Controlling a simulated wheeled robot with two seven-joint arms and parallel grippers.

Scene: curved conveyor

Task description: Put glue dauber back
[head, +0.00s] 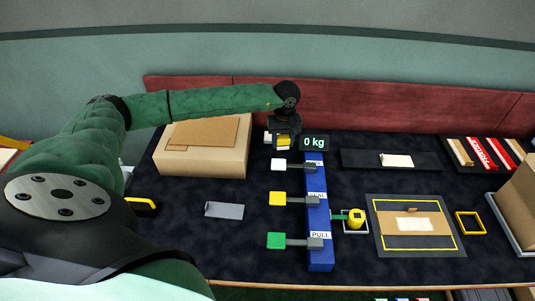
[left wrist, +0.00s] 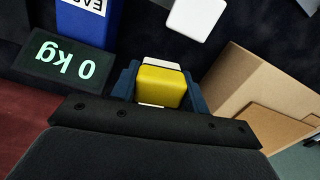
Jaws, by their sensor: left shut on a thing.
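My left gripper (head: 283,143) is at the back of the table, beside the scale display. It is shut on a yellow block with white ends (left wrist: 160,85), seen between its dark blue fingers in the left wrist view. I cannot tell if this block is the glue dauber. A yellow round piece (head: 356,217) with a green handle sits in a small pale square tray (head: 345,231), right of the blue bar. My right gripper is not in view.
The blue bar (head: 318,225) has white (head: 278,165), yellow (head: 276,199) and green (head: 275,240) paddles. The scale display (head: 314,142) reads 0 kg. A cardboard box (head: 190,163) stands left. A yellow-lined mat (head: 415,247) lies right. Free table is around a grey card (head: 224,210).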

